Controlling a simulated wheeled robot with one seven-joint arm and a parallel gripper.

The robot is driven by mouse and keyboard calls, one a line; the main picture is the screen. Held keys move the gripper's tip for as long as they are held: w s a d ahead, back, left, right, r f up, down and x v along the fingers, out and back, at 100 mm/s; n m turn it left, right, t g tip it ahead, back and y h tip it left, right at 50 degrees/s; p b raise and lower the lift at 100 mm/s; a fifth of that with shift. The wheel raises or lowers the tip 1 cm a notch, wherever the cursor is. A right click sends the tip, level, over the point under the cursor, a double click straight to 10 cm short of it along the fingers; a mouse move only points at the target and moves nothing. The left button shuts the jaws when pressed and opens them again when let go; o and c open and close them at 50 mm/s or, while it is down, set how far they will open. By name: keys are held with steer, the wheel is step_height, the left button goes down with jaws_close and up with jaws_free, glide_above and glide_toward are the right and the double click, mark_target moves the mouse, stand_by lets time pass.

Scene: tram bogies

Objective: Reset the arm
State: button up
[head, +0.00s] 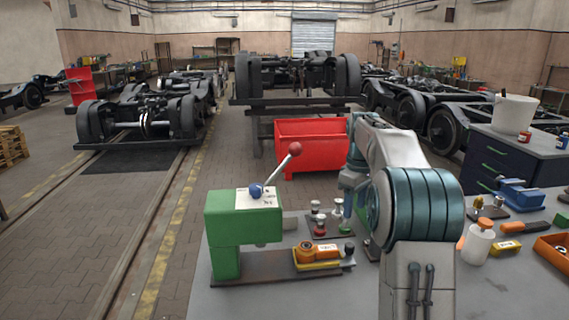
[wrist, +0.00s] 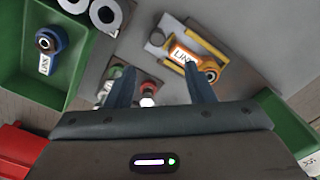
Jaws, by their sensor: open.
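My gripper (wrist: 159,72) shows in the wrist view with its two dark blue-grey fingers spread apart. Nothing is held between them. Below it lie an orange part with a white label (wrist: 187,56) in a yellow holder and some small red and white knobs (wrist: 147,93). In the head view my arm rises over the grey workbench (head: 335,297) and is bent. Its links hide most of the gripper there, and the hand seems to hang beyond the elbow, above the bench.
A green press (head: 228,230) with a red-balled lever stands left of my arm. The orange labelled part (head: 317,253) lies on its base. Knobbed fittings (head: 317,214) stand close behind. Right are a white bottle (head: 478,241), a blue vice (head: 520,194) and an orange tray (head: 552,249).

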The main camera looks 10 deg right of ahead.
steer(key=s+a+r+m+t, duration=0.1)
steer(key=s+a+m, duration=0.1)
steer(key=s+a, duration=0.35)
steer(key=s+a+r+m, duration=0.1)
steer(key=s+a+m, duration=0.1)
steer(key=s, duration=0.7)
steer(key=s+a+f+m+t, duration=0.1)
steer(key=s+f, duration=0.3)
steer(key=s, duration=0.5)
steer(key=s+a+f+m+t, duration=0.1)
steer(key=s+a+f, duration=0.3)
steer(key=s, duration=0.4)
steer(key=shift+s+f+m, duration=0.15)
steer(key=shift+s+m, duration=0.25)
steer(key=shift+m, duration=0.5)
stand_by(0.6)
